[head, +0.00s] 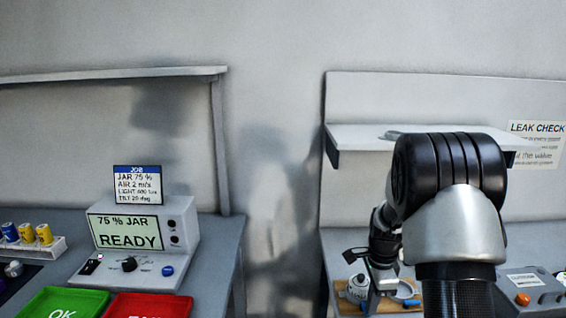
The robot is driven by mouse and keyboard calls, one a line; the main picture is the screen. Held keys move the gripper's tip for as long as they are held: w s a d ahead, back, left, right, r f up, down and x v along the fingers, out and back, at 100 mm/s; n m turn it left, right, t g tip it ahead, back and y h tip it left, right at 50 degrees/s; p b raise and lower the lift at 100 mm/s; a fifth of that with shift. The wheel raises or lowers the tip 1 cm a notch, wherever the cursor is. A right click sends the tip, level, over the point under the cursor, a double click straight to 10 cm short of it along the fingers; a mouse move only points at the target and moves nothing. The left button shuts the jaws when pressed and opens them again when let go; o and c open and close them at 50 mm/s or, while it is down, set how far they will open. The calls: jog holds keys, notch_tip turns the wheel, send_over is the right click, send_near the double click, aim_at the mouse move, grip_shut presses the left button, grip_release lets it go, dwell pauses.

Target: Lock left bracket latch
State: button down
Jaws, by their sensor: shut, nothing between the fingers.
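The left bracket latch cannot be told apart at this size; my gripper and arm hide part of the board. I cannot tell whether my gripper touches anything.
A shelf (358,137) hangs above the right bench (337,245). A grey box with an orange button (523,299) stands at the right. On the left bench are a READY display unit (148,240), a green tray (62,303) and a red tray (150,306). A gap separates the benches.

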jog(key=shift+s+a+f+g, duration=0.3)
jog(key=shift+s+a+f, duration=0.3)
jog(key=shift+s+f, duration=0.2)
jog(key=shift+w+r+p, duration=0.1)
jog(key=shift+r+p, duration=0.45)
jog(key=shift+r, duration=0.05)
jog(key=shift+w+d+r+p, duration=0.1)
jog(key=shift+d+r+p, duration=0.1)
jog(key=shift+r+p, duration=0.55)
jog(key=shift+w+d+r+p, duration=0.15)
jog(key=shift+r+p, duration=0.25)
jog(key=shift+r, duration=0.6)
jog(key=shift+d+r+p, duration=0.2)
jog(key=shift+r+p, duration=0.4)
jog(key=shift+r, duration=0.3)
